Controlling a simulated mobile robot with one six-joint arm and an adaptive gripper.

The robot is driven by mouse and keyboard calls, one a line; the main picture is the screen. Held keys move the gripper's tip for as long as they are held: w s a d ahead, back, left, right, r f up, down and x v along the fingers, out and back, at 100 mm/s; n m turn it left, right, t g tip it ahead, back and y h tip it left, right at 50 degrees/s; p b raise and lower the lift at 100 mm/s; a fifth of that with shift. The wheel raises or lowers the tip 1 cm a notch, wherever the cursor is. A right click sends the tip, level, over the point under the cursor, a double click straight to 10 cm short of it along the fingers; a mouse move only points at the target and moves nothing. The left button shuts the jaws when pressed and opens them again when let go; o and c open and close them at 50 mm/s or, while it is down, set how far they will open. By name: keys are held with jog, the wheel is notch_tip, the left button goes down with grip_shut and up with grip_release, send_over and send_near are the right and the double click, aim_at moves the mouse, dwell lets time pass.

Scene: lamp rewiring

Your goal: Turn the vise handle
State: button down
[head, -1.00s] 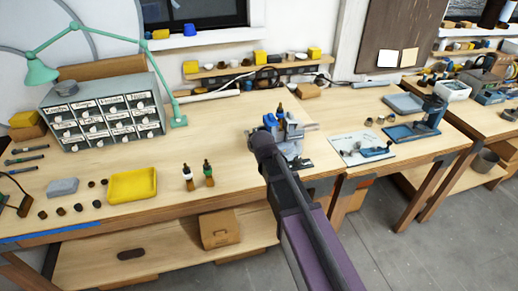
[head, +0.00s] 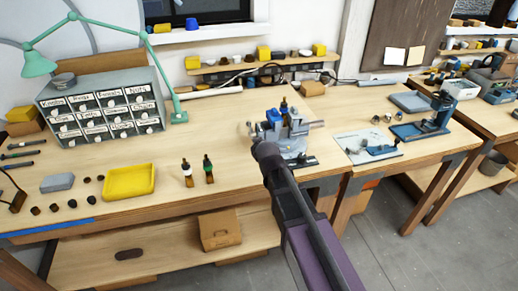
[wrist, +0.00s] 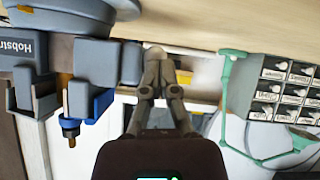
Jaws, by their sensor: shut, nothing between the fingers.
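The grey vise (head: 296,128) stands on the bench near its front edge in the head view, with a blue part (head: 273,117) on it. My arm covers part of its lower left side. In the wrist view, which is upside down, the vise (wrist: 85,45) fills the upper left, with a blue piece (wrist: 101,104) and a dark, amber-banded tip. My gripper (wrist: 155,54) is shut and empty, right beside the vise's grey body; I cannot tell whether they touch. In the head view my gripper is hidden behind my arm. I cannot clearly pick out the handle.
A yellow tray (head: 129,194) and two dropper bottles (head: 187,174) stand left of my arm. A drawer cabinet (head: 100,115) and green lamp (head: 38,64) are farther left. A white mat (head: 350,146) with blue parts lies to the right. Bench between bottles and vise is clear.

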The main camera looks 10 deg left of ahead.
notch_tip(320, 180, down, 2)
jog(key=shift+a+b, duration=0.1)
jog(key=shift+b, duration=0.75)
jog(key=shift+w+a+f+b, duration=0.1)
jog(key=shift+w+f+b, duration=0.05)
jog(key=shift+f+b, duration=0.35)
jog(key=shift+w+a+f+b, duration=0.1)
jog(key=shift+f+b, duration=0.3)
jog(key=shift+f, duration=0.05)
jog(key=shift+s, duration=0.1)
